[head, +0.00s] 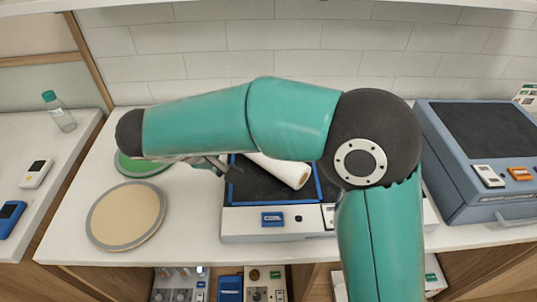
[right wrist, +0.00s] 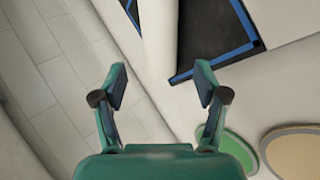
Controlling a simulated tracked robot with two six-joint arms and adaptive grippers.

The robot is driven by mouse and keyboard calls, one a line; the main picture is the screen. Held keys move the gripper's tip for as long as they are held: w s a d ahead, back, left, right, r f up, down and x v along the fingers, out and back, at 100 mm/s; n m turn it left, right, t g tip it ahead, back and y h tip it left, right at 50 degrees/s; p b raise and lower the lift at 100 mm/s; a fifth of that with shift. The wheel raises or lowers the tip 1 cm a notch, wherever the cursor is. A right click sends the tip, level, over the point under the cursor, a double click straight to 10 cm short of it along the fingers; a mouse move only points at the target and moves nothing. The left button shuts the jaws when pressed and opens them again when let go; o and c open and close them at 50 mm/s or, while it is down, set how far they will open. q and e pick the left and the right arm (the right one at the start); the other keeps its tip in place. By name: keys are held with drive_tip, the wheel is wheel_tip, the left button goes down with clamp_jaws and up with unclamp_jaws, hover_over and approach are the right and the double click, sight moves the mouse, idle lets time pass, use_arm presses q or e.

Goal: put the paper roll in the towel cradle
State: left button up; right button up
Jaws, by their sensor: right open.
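The white paper roll (head: 291,174) lies on a black surface with a blue border (head: 258,188), on top of a white unit. My right arm hides part of the roll. The roll also shows in the right wrist view (right wrist: 158,30), upper middle, ahead of the fingers. My right gripper (right wrist: 160,86) is open and empty, with the roll's near end beyond its fingertips. In the head view the gripper (head: 225,165) is mostly hidden behind my arm, left of the roll. I cannot make out the towel cradle for certain. My left gripper is not in view.
A tan round pad (head: 126,216) and a green round pad (head: 140,166) lie on the counter at left. A blue-grey case (head: 467,192) stands at right. A bottle (head: 59,112) stands on the left side surface. A tiled wall (head: 270,36) closes the back.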

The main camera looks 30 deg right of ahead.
sight(266, 159)
drive_tip(key=p+x, duration=0.1)
drive_tip(key=x, duration=0.7)
drive_tip(key=shift+d+f, duration=0.2)
drive_tip(key=shift+f, duration=0.2)
drive_tip(key=p+x, duration=0.2)
drive_tip(key=x, duration=0.3)
drive_tip(key=shift+d, duration=0.1)
drive_tip(key=shift+d+f, duration=0.1)
drive_tip(key=shift+f, duration=0.05)
drive_tip(key=c, duration=1.1)
